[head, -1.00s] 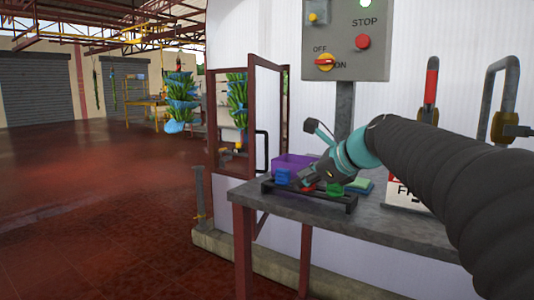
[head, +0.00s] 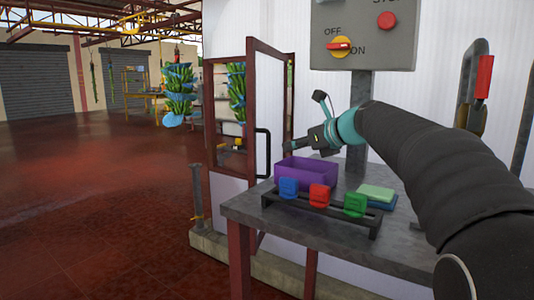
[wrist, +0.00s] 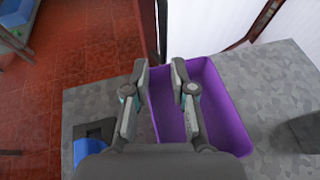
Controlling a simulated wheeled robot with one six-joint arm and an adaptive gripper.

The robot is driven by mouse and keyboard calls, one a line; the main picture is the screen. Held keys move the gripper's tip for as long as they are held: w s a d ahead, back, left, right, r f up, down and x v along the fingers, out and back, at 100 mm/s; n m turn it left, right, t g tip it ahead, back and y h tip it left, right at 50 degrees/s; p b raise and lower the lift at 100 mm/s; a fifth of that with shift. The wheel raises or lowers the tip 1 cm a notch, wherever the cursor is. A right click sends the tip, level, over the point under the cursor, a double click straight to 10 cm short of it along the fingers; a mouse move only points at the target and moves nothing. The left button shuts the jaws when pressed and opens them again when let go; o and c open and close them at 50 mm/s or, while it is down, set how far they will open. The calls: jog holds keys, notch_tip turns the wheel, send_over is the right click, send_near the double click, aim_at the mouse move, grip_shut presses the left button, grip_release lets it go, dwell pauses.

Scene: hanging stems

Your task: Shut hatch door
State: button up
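The hatch door (head: 264,110) is a red-brown frame with a pale panel, swung open out from the white wall beside the table. Its black bar handle (head: 264,152) is on the side toward the table. The handle also shows as a dark upright bar at the top of the wrist view (wrist: 162,28). My gripper (head: 291,146) is above the purple bin, to the right of the handle and apart from it. In the wrist view my gripper (wrist: 160,68) has its fingers spread with nothing between them.
The grey table (head: 400,241) holds a purple bin (head: 308,174), a dark rack (head: 330,213) with blue, red and green blocks, and green and blue pads (head: 376,194). A post carries the switch box (head: 362,36) behind. Open red floor (head: 80,220) lies left.

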send_over(268, 173)
jog(key=f, duration=0.4)
jog(key=shift+w+f, duration=0.25)
jog(key=shift+w, duration=0.1)
grip_shut()
